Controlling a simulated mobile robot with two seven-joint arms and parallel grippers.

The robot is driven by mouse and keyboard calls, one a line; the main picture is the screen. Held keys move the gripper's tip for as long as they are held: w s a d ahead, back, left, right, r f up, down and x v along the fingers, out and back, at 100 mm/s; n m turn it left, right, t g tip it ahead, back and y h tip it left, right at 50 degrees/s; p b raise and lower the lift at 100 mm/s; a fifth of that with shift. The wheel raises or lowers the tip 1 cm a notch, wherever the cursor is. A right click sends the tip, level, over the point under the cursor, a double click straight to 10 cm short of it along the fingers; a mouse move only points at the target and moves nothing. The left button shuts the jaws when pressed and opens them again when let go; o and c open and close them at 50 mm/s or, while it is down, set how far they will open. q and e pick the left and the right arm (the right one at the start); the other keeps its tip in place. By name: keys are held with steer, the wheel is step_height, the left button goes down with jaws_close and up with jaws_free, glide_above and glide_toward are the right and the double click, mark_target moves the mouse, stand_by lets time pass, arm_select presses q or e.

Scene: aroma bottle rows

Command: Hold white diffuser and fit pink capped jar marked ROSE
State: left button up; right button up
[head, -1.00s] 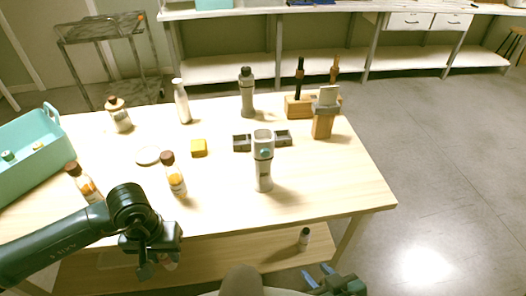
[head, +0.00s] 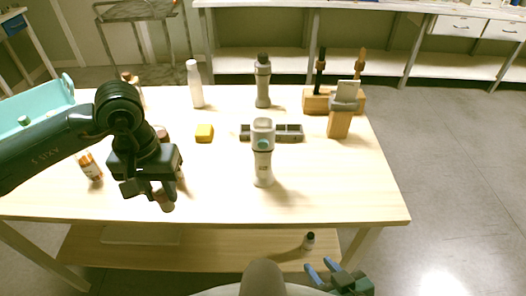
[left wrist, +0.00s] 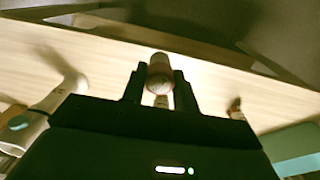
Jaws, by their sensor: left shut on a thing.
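The white diffuser (head: 263,172), with a teal round spot on its front, stands upright near the table's front edge. My left gripper (head: 163,196) is left of it, shut on a small jar with a pinkish end (head: 166,205). The jar also shows between the fingers in the left wrist view (left wrist: 160,78); I cannot read its label. A white body with a teal spot, seemingly the diffuser, is at the left of that view (left wrist: 20,128). My right gripper (head: 320,268) is low at the front, beyond the table edge, open and empty.
Behind the diffuser are a dark grey tray (head: 290,133), a yellow block (head: 204,132), a white bottle (head: 195,85) and a grey bottle (head: 263,85). Amber bottles (head: 91,168) and a teal crate (head: 50,100) are at left.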

steer(key=shift+d, duration=0.15)
arm_select(q)
steer(key=w+d+r, duration=0.7)
steer(key=d, duration=0.2)
steer(key=w+d+r, duration=0.7)
steer(key=d, duration=0.3)
steer(key=shift+w+d+r+m, duration=0.2)
steer(key=shift+d+m, duration=0.05)
steer(key=shift+m, duration=0.05)
arm_select(e)
steer(key=shift+f, duration=0.1)
steer(key=shift+o, duration=0.6)
steer(key=shift+w, duration=0.1)
